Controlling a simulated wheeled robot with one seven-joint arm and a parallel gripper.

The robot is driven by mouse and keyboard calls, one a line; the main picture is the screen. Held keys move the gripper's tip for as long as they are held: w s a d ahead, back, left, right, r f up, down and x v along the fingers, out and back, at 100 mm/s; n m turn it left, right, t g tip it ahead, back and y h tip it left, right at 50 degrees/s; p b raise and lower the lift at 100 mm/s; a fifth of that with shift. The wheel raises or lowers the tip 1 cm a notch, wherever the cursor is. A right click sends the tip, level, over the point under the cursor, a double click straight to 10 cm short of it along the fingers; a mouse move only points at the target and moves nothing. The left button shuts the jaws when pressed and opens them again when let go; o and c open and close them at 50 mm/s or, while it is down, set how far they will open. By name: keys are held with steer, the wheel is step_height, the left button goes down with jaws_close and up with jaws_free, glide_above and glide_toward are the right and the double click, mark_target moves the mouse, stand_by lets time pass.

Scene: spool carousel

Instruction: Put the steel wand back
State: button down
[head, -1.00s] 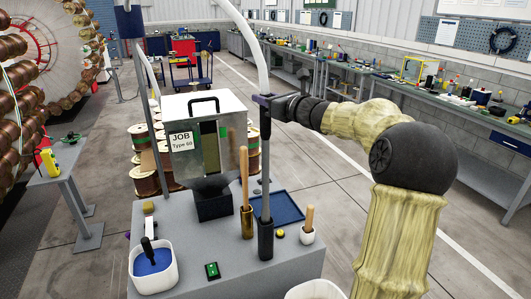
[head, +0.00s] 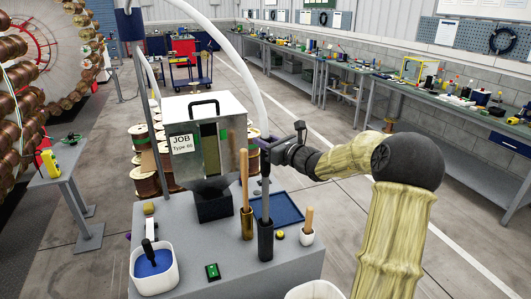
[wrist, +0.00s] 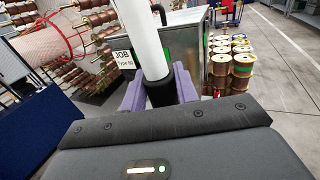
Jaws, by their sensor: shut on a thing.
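The steel wand (head: 265,195) is a thin grey tube, upright, with a thick white hose at its top. Its lower end is inside the black upright holder (head: 265,240) on the grey bench top; how deep it sits is hidden. My gripper (head: 265,143) comes in from the right, its purple fingers shut on the wand's upper end. In the wrist view the fingers (wrist: 160,95) close on both sides of a black collar (wrist: 160,92) below the white hose (wrist: 146,40).
A wooden-handled tool stands in a brass cup (head: 247,224) just left of the holder. A white cup with a wooden handle (head: 307,236) is to the right. A steel box (head: 222,115) labelled JOB stands behind, and a blue tray (head: 285,208) lies behind right.

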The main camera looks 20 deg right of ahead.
steer(key=shift+f+p, duration=0.45)
steer(key=shift+f, duration=1.65)
steer(key=c, duration=1.1)
jaws_free()
steer(key=shift+o, duration=0.2)
steer(key=shift+s+d, duration=0.2)
steer(key=shift+s, duration=0.05)
steer(key=b+v, duration=0.4)
steer(key=v, duration=0.7)
steer(key=shift+s, duration=0.2)
steer(key=shift+a, duration=0.1)
